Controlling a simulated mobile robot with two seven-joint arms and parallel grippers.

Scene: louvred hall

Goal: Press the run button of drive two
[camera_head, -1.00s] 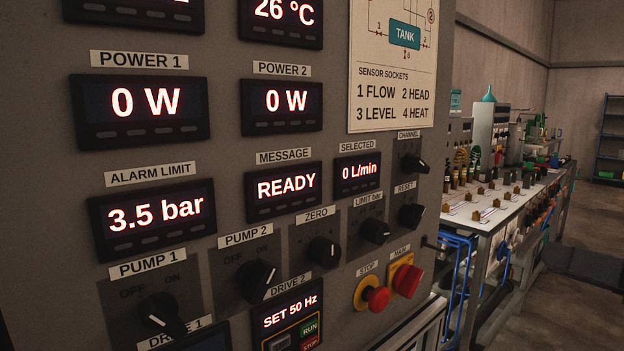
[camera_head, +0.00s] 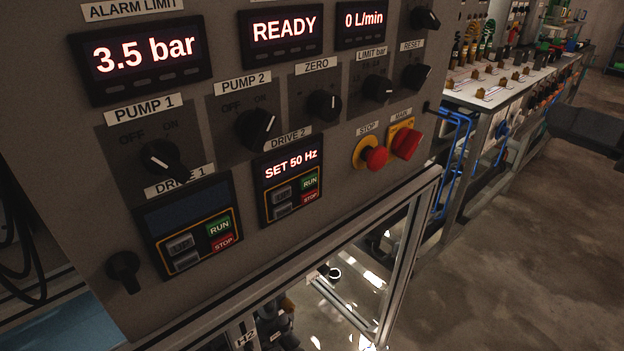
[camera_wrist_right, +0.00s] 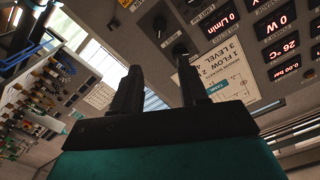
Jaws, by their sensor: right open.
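The drive 2 unit (camera_head: 291,178) sits low on the grey panel in the head view, its display reading SET 50 Hz. Its green RUN button (camera_head: 310,183) is above its red STOP button (camera_head: 309,198). Nothing covers either button. My right gripper (camera_wrist_right: 157,88) is open and empty in the right wrist view, with two dark fingers apart in front of the panel's sensor socket label and knobs. A dark part at the right edge of the head view appears to be mine, well to the right of drive 2. My left gripper is not in view.
The drive 1 unit (camera_head: 190,223), left of drive 2, has a dark display and its own RUN and STOP buttons. A red stop knob (camera_head: 376,157) and red main switch (camera_head: 406,143) stick out at right. A metal frame (camera_head: 398,255) stands below. A bench (camera_head: 510,95) is behind.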

